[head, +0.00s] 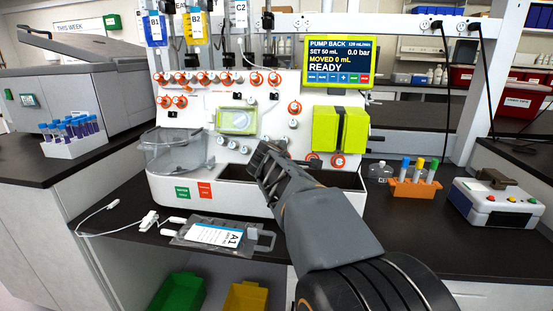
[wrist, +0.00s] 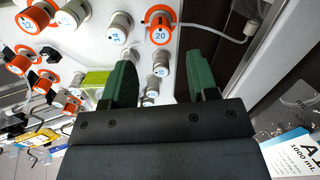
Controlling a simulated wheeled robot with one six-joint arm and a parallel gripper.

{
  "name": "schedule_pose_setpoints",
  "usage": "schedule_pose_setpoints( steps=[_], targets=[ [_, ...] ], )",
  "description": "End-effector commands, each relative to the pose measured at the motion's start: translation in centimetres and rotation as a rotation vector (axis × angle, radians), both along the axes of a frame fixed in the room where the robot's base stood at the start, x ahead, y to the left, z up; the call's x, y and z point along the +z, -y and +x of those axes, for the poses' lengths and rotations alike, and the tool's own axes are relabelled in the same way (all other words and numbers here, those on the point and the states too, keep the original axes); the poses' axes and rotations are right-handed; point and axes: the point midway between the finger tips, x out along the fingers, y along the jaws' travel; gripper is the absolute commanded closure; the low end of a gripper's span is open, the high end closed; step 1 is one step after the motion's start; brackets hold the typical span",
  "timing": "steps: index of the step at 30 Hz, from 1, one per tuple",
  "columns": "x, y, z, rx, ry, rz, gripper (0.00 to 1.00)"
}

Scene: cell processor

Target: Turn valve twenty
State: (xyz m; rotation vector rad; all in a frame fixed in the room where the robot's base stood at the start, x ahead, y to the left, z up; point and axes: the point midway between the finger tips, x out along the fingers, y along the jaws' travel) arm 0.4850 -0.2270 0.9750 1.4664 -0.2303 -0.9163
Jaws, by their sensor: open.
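Valve twenty (wrist: 160,28), a round knob with an orange collar and a pale face marked 20, shows at the top of the wrist view on the white panel. My gripper (wrist: 160,57) has its two green fingers apart, with nothing held between them. The valve lies beyond the fingertips, between their lines and apart from them. In the head view my gripper (head: 264,158) is in front of the lower middle of the white cell processor (head: 275,120). I cannot tell which head-view knob is valve twenty; the gripper may hide it.
Grey-white knobs (wrist: 118,28) stand close left of the valve, and more orange valves (wrist: 32,20) lie further left. A white tube (wrist: 228,38) runs at its right. In the head view, a yellow-green block (head: 340,130) and a screen reading READY (head: 339,62) are right of my gripper.

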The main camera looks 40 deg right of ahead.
Motion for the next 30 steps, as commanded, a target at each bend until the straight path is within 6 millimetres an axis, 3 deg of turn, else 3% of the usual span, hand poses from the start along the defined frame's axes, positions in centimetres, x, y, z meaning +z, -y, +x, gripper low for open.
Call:
schedule_pose_setpoints(
  steps=[6, 12, 30],
  targets=[
    [1.7, -2.6, -2.6, 0.003, 0.003, 0.001, 0.46],
    [2.4, -3.9, -3.9, 0.001, 0.0, 0.0, 0.46],
    [2.5, -4.3, -4.3, 0.0, -0.001, 0.001, 0.46]
  ],
)
